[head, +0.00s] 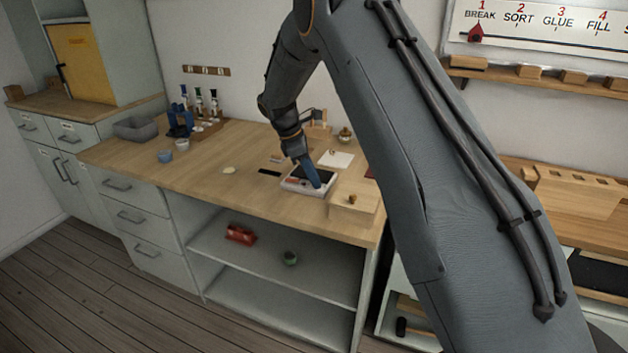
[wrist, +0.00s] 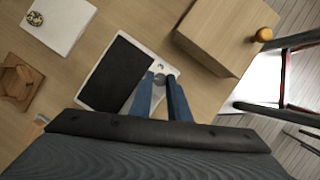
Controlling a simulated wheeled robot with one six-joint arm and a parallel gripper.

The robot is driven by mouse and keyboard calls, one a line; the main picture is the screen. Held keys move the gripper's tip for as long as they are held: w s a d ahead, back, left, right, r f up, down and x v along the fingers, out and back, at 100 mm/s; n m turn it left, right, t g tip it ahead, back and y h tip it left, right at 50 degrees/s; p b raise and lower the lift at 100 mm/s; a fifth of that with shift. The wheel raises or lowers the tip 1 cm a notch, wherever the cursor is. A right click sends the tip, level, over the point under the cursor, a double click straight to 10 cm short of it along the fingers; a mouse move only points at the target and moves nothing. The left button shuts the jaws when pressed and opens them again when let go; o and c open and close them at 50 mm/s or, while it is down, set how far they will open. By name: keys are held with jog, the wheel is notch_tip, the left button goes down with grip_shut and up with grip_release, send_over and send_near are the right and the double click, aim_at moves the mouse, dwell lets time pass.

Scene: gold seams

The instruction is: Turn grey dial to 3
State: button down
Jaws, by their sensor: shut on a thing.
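The grey dial (wrist: 159,79) sits on a white device with a dark top panel, and it shows between my fingertips in the wrist view. The white device (wrist: 92,98) lies on the wooden worktop and also shows in the head view (head: 292,186). My gripper (wrist: 160,83) has blue fingers and is shut on the dial. In the head view my gripper (head: 314,184) reaches down onto the device. The dial's numbers and pointer cannot be read in either view.
A wooden block (wrist: 222,35) stands close beside the device, with a small orange knob (wrist: 264,35) on it. A white sheet (wrist: 60,22) and a wooden stand (wrist: 18,82) lie on the other side.

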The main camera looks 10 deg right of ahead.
jog(key=m, duration=0.1)
jog(key=m+g+b, duration=0.1)
jog(key=m, duration=0.2)
jog(key=shift+w+d+m+g+y+b, duration=0.1)
jog(key=shift+w+m+g+y+b, duration=0.2)
jog(key=shift+y+b, duration=0.1)
jog(key=m+g+y+b, duration=0.1)
jog(key=m, duration=0.2)
jog(key=shift+w+d+m, duration=0.1)
jog(key=shift+m, duration=0.2)
jog(key=m+y+b, duration=0.1)
jog(key=m, duration=0.3)
jog(key=shift+d+g+b, duration=0.15)
jog(key=shift+g+b, duration=0.2)
jog(key=shift+g, duration=0.05)
jog(key=shift+d+m+y, duration=0.1)
jog(key=shift+m+y, duration=0.7)
jog(key=shift+m, duration=0.9)
jog(key=c, duration=1.7)
grip_release()
jog(key=shift+o, duration=0.2)
jog(key=b+v, duration=0.2)
jog(key=v, duration=0.6)
